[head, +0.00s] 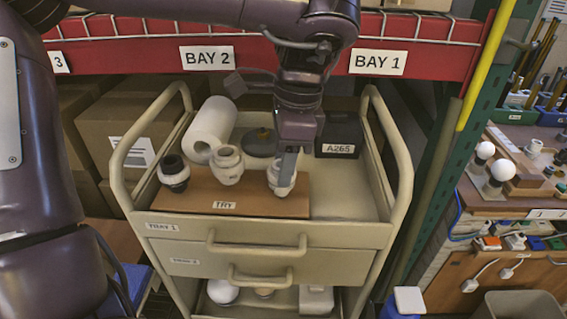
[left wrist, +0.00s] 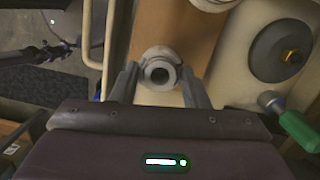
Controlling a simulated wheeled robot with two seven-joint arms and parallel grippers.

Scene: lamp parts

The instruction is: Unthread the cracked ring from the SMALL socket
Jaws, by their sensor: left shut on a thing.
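Three lamp sockets stand on a brown board (head: 225,204) marked TRY on the cart top. The middle socket (head: 228,164) is pale and looks the largest. The right socket (head: 281,183) is white and ringed, and my left gripper (head: 284,168) reaches down onto it. In the left wrist view my fingers (left wrist: 160,88) are shut on either side of this socket (left wrist: 158,55), whose round opening faces the camera. I cannot tell a crack, or where its ring ends and its body begins. My right gripper is out of view.
A white paper roll (head: 211,128), a dark round disc (head: 262,142) and a black box (head: 338,140) marked A265 stand behind the board. The cart's raised side rails (head: 405,160) flank its top. A red shelf beam (head: 420,55) crosses above. A green-handled tool (left wrist: 295,127) lies near my gripper.

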